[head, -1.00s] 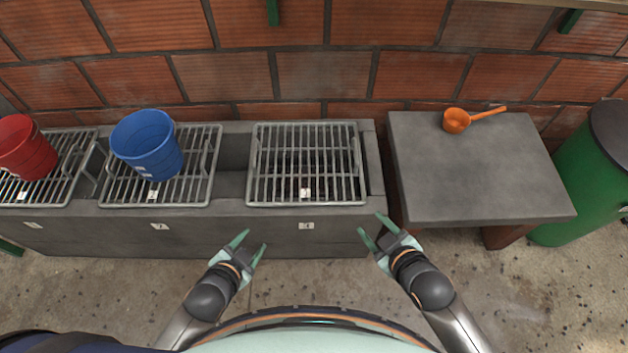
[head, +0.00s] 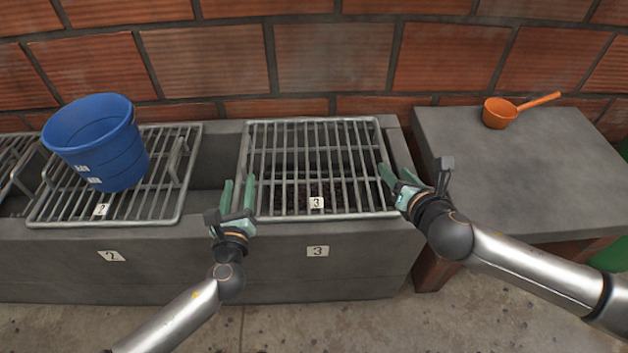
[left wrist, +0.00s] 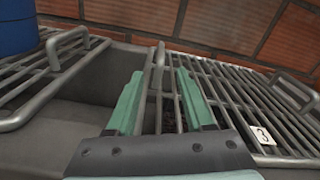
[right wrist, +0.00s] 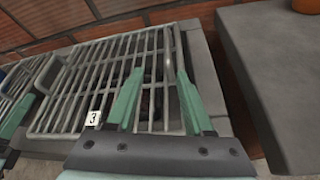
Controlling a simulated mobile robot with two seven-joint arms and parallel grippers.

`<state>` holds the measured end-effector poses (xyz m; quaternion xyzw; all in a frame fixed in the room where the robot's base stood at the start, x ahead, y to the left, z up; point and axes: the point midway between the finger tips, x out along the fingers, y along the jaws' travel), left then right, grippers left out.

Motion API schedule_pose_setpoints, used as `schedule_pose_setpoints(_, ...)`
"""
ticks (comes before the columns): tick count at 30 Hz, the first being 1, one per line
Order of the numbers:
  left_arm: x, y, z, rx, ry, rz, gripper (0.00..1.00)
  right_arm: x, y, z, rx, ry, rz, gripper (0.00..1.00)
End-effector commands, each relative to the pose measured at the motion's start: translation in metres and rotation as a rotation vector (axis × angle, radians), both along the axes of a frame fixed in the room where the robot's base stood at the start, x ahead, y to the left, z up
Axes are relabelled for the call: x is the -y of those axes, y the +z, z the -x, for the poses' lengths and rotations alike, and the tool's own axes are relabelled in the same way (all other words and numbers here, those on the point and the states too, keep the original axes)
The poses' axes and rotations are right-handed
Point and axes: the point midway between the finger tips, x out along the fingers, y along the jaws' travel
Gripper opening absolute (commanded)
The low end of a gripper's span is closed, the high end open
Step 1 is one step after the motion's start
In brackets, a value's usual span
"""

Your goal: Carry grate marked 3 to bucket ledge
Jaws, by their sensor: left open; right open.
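The grate marked 3 (head: 316,203) lies flat over the right-hand opening of the grey concrete trough, with dark material under its bars. My left gripper (head: 238,182) is open at the grate's left edge. In the left wrist view the grate's left raised handle (left wrist: 158,68) shows between the open fingers. My right gripper (head: 397,175) is open at the grate's right edge. In the right wrist view the right handle (right wrist: 170,52) shows between the fingers, close to the right one. I cannot tell whether any finger touches a handle. No bucket stands on this grate.
A blue bucket (head: 97,145) stands on the grate marked 2 (head: 165,205), left of an open gap in the trough (head: 210,270). At the right a grey table (head: 520,175) holds an orange scoop (head: 500,113). A brick wall (head: 330,60) rises behind.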

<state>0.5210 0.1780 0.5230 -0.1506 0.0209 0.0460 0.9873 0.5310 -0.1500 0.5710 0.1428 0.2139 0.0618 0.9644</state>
Motion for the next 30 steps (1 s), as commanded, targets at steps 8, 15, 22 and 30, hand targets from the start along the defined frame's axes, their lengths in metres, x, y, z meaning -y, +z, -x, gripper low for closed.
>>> schedule_pose_setpoints(8,0.000,-0.001,-0.007,0.049,-0.005,-0.115,0.52,0.012,-0.005,-0.007,0.043,0.014,0.113,0.52)
schedule_pose_setpoints(15,0.000,0.000,-0.007,0.047,-0.005,-0.111,0.52,0.012,-0.005,-0.008,0.041,0.013,0.110,0.52)
schedule_pose_setpoints(22,-0.001,0.000,-0.025,0.048,-0.005,-0.109,0.52,0.009,-0.011,-0.024,0.042,0.012,0.109,0.52)
schedule_pose_setpoints(30,-0.005,0.000,-0.066,0.047,-0.004,-0.109,0.52,0.003,-0.027,-0.062,0.041,0.012,0.108,0.52)
